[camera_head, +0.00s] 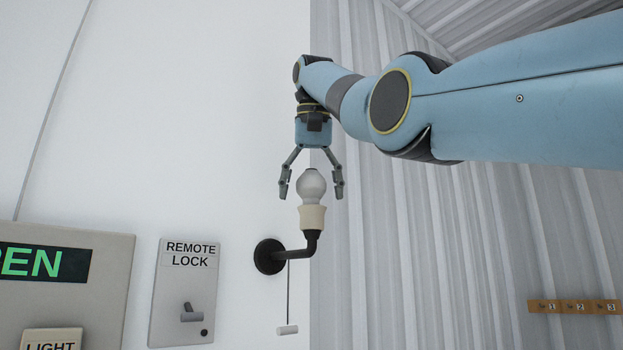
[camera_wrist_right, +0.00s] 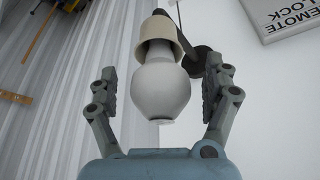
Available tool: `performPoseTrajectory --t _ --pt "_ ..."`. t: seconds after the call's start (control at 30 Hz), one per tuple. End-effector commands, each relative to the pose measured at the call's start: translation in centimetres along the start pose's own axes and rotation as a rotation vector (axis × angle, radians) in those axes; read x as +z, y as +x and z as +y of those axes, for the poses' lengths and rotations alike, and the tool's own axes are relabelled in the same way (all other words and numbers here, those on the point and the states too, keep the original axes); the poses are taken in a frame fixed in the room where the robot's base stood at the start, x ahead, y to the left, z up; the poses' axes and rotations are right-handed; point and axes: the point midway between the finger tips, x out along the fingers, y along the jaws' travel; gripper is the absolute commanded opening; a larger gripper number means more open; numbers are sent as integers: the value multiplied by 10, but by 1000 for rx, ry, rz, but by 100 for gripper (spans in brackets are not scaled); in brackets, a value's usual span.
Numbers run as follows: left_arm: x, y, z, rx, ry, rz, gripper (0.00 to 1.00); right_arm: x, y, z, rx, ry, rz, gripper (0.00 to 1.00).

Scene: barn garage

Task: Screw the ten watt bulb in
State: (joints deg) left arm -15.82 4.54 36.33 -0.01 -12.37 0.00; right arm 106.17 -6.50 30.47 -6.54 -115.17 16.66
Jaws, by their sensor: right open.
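A frosted bulb (camera_head: 311,185) stands upright in the cream socket (camera_head: 312,217) of a black wall lamp arm (camera_head: 296,254). My right gripper (camera_head: 312,191) points down over it, open, with one finger on each side of the bulb and a gap on both sides. In the right wrist view the bulb (camera_wrist_right: 160,88) sits between the two open fingers (camera_wrist_right: 160,92), apart from both, with its base in the cream socket (camera_wrist_right: 160,36). No wattage mark is readable on the bulb. My left gripper is not in view.
A pull cord with a small handle (camera_head: 287,330) hangs below the lamp. A remote lock panel with a switch (camera_head: 184,292) and a panel with a green display (camera_head: 45,263) are on the wall at left. A numbered wooden rack (camera_head: 575,307) is at right.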

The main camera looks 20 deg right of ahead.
Motion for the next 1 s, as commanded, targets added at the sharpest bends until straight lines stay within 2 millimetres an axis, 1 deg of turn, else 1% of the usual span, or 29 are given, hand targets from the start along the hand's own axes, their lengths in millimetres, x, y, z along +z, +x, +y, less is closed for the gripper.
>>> performPoseTrajectory --t 0.17,0.2,0.27,0.33,0.5,0.53,0.57,0.77,1.0 --pt "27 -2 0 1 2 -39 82 0 1 0 1 0 -1 83" --pt "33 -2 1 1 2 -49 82 0 1 0 1 0 -1 82" --pt "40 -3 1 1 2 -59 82 0 1 0 1 0 -1 74" --pt "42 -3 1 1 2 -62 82 0 1 0 1 0 -1 65" --pt "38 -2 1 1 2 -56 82 0 1 0 0 0 -1 43" --pt "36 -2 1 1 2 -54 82 0 1 0 0 0 -1 39" --pt "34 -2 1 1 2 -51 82 0 1 0 0 0 -1 37" --pt "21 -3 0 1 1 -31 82 0 0 0 12 25 -2 37" --pt "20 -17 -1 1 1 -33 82 0 0 -1 99 232 -5 37"
